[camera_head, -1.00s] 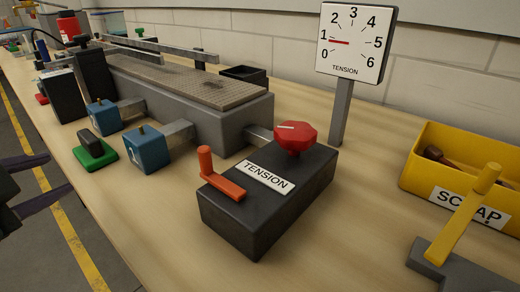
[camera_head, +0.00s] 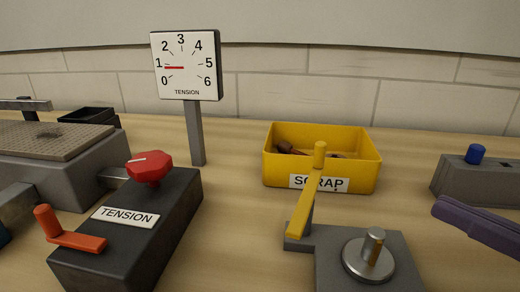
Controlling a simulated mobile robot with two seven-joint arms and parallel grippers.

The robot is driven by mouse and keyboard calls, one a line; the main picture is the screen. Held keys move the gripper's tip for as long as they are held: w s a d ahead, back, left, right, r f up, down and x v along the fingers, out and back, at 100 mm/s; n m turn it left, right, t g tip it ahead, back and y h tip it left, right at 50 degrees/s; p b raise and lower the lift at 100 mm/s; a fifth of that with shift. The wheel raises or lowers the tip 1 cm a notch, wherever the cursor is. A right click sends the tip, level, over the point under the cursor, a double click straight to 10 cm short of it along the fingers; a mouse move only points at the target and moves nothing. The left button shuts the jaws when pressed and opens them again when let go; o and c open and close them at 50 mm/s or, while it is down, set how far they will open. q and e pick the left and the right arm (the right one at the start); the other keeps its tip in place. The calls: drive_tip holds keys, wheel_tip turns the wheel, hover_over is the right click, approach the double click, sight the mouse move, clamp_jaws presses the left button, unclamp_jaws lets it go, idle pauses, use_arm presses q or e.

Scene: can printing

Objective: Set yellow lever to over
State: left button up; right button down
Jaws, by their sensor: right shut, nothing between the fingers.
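The yellow lever (camera_head: 306,203) is a flat yellow bar with a round knob at its upper end. It slopes from its lower left end up to the knob, in front of the scrap bin. My left gripper is out of view.
A yellow SCRAP bin (camera_head: 274,172) stands behind the lever. A black TENSION box (camera_head: 150,235) with a red knob and orange lever is at left, near a dial (camera_head: 187,65) on a post. A grey block (camera_head: 470,180) with a blue knob is at right.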

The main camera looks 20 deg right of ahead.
sight(310, 182)
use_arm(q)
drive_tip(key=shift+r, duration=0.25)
use_arm(e)
drive_tip(key=x, duration=1.3)
drive_tip(key=shift+w+a, duration=0.2)
drive_tip(key=shift+w, duration=0.15)
